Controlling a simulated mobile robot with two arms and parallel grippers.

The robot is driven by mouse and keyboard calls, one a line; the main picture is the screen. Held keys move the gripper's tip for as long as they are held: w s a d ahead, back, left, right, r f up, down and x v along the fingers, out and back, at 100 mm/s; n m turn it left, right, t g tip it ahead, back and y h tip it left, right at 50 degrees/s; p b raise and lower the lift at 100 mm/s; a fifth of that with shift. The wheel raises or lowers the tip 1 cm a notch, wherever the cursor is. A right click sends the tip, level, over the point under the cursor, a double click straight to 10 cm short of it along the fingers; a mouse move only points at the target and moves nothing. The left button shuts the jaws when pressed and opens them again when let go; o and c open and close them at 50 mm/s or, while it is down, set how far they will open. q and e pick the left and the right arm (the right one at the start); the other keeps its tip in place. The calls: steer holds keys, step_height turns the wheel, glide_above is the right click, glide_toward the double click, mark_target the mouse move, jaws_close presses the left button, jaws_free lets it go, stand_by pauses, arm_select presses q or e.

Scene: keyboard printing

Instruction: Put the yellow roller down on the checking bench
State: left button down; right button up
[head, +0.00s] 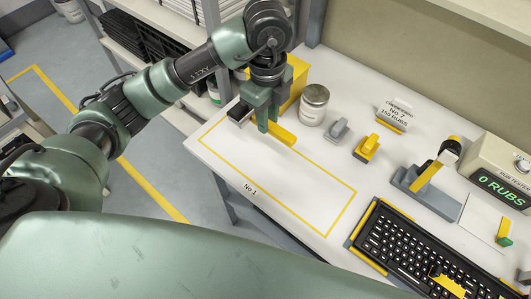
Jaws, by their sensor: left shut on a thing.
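My left gripper (263,122) is shut on the yellow roller (283,136). The roller lies across the jaws, its yellow part sticking out to the right and a dark end showing on the left. The gripper points down over the far left end of the white bench (225,153), at the far end of a yellow-outlined area marked "No 1". I cannot tell whether the roller touches the bench top. The fingers hide its middle. My right gripper is not in view.
A lidded jar (313,104) stands close right of the roller, and a yellow box (293,82) behind. A grey block (338,130), a yellow block (367,148), a rub tester (497,170) and a black keyboard (420,250) stand further right. The outlined area's near part is clear.

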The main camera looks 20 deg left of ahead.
arm_select(q)
steer(key=p, duration=0.2)
glide_above(267, 160)
step_height(267, 160, down, 10)
steer(key=shift+s, duration=0.1)
step_height(267, 160, down, 5)
steer(key=shift+f, duration=0.15)
steer(key=shift+f, duration=0.2)
steer(key=c, duration=1.4)
jaws_free()
steer(key=shift+o, duration=0.7)
steer(key=shift+r, duration=0.1)
